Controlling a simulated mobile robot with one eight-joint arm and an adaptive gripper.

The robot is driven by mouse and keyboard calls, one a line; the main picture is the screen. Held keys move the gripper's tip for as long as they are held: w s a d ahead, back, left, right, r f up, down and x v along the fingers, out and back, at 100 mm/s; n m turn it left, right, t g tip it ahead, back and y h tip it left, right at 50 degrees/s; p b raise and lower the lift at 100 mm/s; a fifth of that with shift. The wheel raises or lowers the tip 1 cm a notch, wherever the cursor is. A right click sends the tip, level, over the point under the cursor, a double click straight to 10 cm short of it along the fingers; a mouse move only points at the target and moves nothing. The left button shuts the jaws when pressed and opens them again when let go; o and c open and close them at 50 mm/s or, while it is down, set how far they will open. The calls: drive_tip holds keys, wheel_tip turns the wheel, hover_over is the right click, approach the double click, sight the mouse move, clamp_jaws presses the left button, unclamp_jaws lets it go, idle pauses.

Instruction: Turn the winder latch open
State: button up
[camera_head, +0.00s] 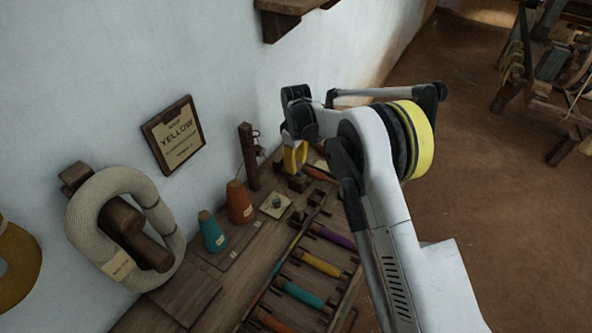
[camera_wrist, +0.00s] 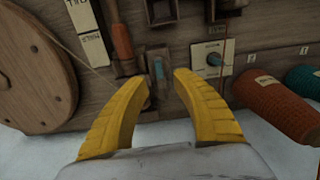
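In the wrist view a small latch with a blue-grey lever (camera_wrist: 158,68) is on a dark mount on the wooden bench; I take it to be the winder latch. The lever points roughly up and down in that picture. My gripper (camera_wrist: 165,79) has its two yellow fingers spread, with the tips on either side of the lever's near end. I see no clear contact, and a gap shows between the fingers. In the head view my gripper (camera_head: 294,158) is low over the back of the bench by the wall, and the latch is not clearly visible there.
A wooden wheel (camera_wrist: 35,70) is at left. A wooden post (camera_head: 248,156) stands near my gripper.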

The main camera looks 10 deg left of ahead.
wheel_tip(320, 180, up, 8)
drive_tip(key=shift+r, duration=0.2)
idle(0.3)
drive_tip(key=s+d+r+m+t, duration=0.2)
drive_tip(key=s+d+r+m, duration=0.25)
drive_tip(key=d+r, duration=0.55)
drive_tip(key=s+d+r+m+t, duration=0.1)
drive_tip(key=s+d+r+m, duration=0.2)
drive_tip(key=s+d+r, duration=0.5)
drive_tip(key=s+d+m+t, duration=0.4)
drive_tip(key=s+d+m, duration=0.3)
drive_tip(key=s+d, duration=0.8)
drive_tip(key=s, duration=0.4)
drive_tip(key=shift+d+f, duration=0.25)
drive_tip(key=shift+f, duration=0.15)
drive_tip(key=shift+s, duration=0.1)
